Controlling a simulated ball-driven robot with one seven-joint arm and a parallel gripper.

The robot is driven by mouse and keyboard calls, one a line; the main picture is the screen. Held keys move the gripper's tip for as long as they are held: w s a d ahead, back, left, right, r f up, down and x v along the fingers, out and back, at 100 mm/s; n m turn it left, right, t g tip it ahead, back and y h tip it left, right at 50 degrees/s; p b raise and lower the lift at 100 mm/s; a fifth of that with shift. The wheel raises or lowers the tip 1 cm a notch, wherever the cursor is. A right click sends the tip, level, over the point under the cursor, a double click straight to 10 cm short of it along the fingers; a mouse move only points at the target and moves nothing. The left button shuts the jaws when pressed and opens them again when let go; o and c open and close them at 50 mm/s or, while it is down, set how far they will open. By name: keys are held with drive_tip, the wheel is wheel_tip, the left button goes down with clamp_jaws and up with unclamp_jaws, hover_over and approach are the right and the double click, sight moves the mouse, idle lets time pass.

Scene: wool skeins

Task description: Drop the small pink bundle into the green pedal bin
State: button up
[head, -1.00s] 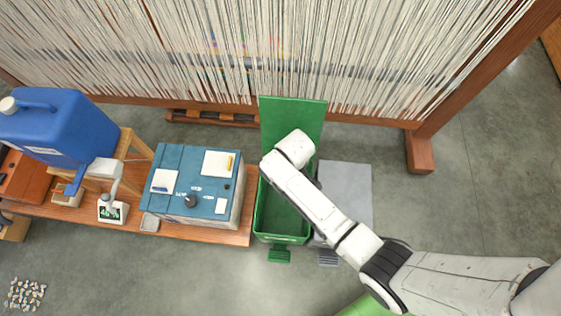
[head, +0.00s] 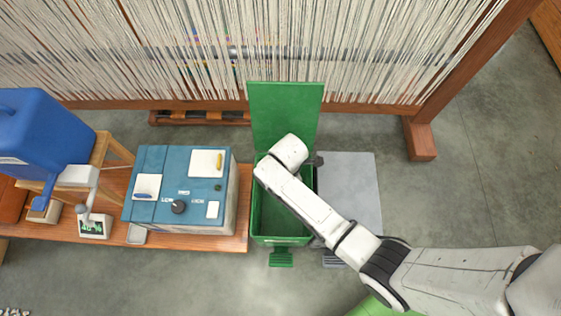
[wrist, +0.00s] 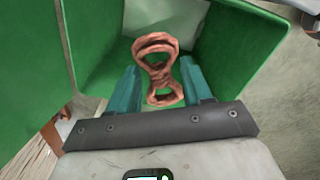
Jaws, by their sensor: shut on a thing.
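The small pink bundle (wrist: 158,72), a twisted skein with loops at both ends, is between the two teal fingers of my gripper (wrist: 160,86) in the wrist view. My gripper is shut on it. The green pedal bin (head: 268,238) stands with its lid (head: 285,108) up, leaning back toward the loom. In the wrist view the bundle shows in front of the bin's open inside (wrist: 228,48). In the head view my arm reaches over the bin and hides the gripper and the bundle.
A grey bin (head: 350,190) with a flat closed top stands right beside the green bin. A blue-topped box (head: 180,185) sits on the wooden bench (head: 150,243) to the left. A large loom (head: 424,135) with pale threads stands behind. Open floor lies in front.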

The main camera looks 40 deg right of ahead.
drive_tip(key=shift+f+b, duration=1.8)
drive_tip(key=shift+f, duration=0.35)
drive_tip(key=o, duration=1.1)
wheel_tip(320, 180, up, 11)
drive_tip(key=p, duration=0.4)
drive_tip(key=shift+f, duration=0.1)
